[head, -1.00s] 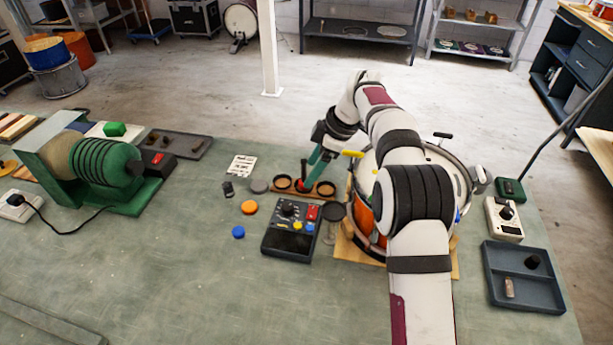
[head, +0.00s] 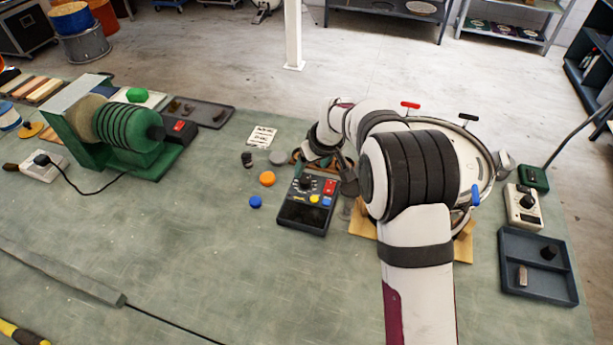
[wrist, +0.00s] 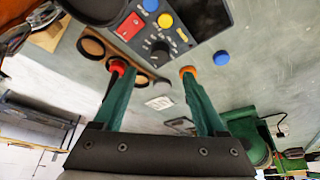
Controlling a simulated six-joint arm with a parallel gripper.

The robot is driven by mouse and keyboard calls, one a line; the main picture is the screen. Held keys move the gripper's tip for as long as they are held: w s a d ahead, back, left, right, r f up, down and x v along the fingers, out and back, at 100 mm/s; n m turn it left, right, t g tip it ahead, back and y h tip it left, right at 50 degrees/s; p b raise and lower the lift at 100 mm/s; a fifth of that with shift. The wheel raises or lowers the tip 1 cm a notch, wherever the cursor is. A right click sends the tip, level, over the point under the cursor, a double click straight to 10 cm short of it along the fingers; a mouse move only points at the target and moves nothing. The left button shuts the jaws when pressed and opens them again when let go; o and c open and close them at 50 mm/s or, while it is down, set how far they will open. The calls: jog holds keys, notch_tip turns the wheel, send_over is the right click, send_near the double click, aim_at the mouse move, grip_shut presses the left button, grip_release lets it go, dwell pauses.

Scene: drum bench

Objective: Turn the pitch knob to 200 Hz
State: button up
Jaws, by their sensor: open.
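A dark control box (head: 294,217) stands on the bench left of the drum, with a black round knob (head: 305,184), a red switch and blue and yellow buttons. The wrist view shows its knob (wrist: 160,50) upside down with pale markings around it; I cannot read the setting. My gripper (wrist: 152,69) is open, with its green fingers apart and nothing held between them. In the wrist view the knob shows between and beyond the fingertips, apart from them. In the head view, my wrist is behind the box and the fingertips are hard to make out.
An orange disc (head: 267,179) and a blue disc (head: 255,202) lie left of the box. A drum (head: 482,160) stands close on the right, partly hidden by my arm. A wooden cup tray (wrist: 122,58) lies just behind the box.

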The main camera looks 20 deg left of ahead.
aim_at(305, 179)
jog(key=x, duration=0.8)
jog(key=shift+f, duration=0.1)
